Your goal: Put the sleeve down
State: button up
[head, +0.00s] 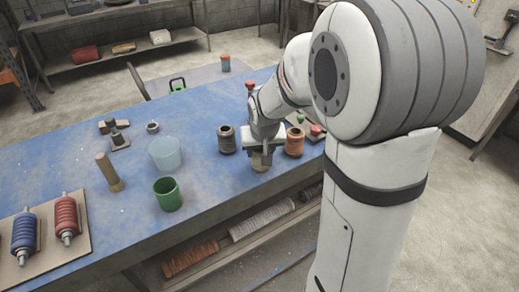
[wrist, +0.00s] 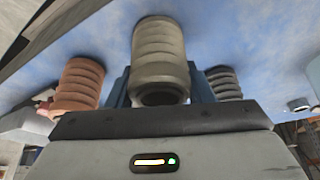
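A beige ribbed sleeve (wrist: 160,55) stands between the two blue fingers of my gripper (wrist: 160,90) in the wrist view. The fingers press close on both its sides, and my gripper looks shut on it. In the head view my gripper (head: 262,151) points down near the table's front edge, and only the lower part of the beige sleeve (head: 261,163) shows under it. I cannot tell whether its base touches the blue table (head: 215,185). A dark grey sleeve (head: 226,139) stands just left of my gripper, and a copper-brown sleeve (head: 294,142) just right.
A green cup (head: 167,194), a pale translucent cup (head: 165,153) and a wooden-handled tool (head: 109,172) stand left on the table. A board (head: 45,248) with blue and red coils lies at the front left. The table between the cups and the grey sleeve is clear.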

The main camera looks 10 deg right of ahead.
jog(key=o, duration=0.5)
jog(key=shift+c, duration=0.2)
jog(key=shift+r+p, duration=0.25)
jog(key=shift+p, duration=0.05)
jog(key=v, duration=1.2)
jog(key=s+f+g, duration=0.1)
jog(key=s+f, duration=0.1)
jog(key=s, duration=0.6)
jog(key=s+f+n+g, duration=0.1)
jog(key=s+f, duration=0.2)
jog(key=s, duration=0.6)
jog(key=shift+s+b, duration=0.25)
jog(key=shift+b, duration=0.1)
jog(key=shift+d, duration=0.1)
